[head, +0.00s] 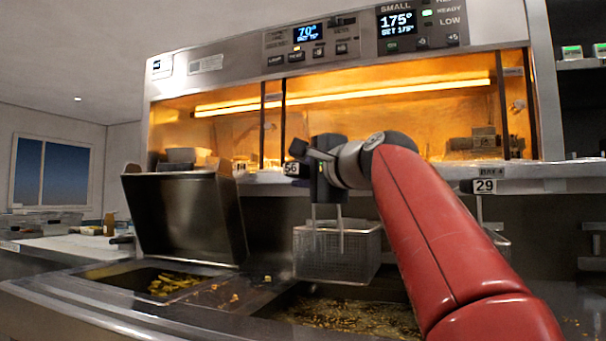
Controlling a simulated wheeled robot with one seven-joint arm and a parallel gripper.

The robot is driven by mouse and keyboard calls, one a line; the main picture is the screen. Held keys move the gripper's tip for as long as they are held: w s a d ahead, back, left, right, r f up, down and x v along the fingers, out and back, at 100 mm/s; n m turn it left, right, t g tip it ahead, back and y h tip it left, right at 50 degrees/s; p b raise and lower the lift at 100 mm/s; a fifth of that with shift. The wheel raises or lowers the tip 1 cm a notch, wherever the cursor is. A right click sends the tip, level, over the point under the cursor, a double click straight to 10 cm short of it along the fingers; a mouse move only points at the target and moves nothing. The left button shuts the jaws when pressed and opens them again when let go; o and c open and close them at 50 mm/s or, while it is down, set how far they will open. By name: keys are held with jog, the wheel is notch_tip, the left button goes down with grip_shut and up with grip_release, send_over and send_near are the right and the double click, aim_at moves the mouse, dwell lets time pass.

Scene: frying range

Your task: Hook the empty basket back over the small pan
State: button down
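A wire basket (338,252) hangs upright below my gripper (327,190), its handle rising into the dark gripper body. The mesh looks empty. My gripper seems shut on the handle, though the fingertips are hard to make out. The basket is in front of the rail and above a pan of oil (345,316) with floating crumbs. The control panel above right reads SMALL (412,25), with 175° on its display. My red arm covers part of the area to the right, so the pan there is largely hidden.
A second basket (497,242) hangs at the right, partly behind my arm, below tag 29 (485,187). Tag 56 (291,169) is on the rail just left of my gripper. A raised metal lid (185,220) stands at left behind a pan of fried pieces (170,284).

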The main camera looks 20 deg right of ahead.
jog(key=shift+f, duration=0.1)
jog(key=c, duration=1.2)
grip_release()
jog(key=shift+o, duration=0.2)
jog(key=b+v, duration=0.1)
jog(key=v, duration=0.6)
jog(key=shift+s+d+b, duration=0.15)
jog(key=shift+s+b, duration=0.15)
jog(key=shift+s, duration=0.1)
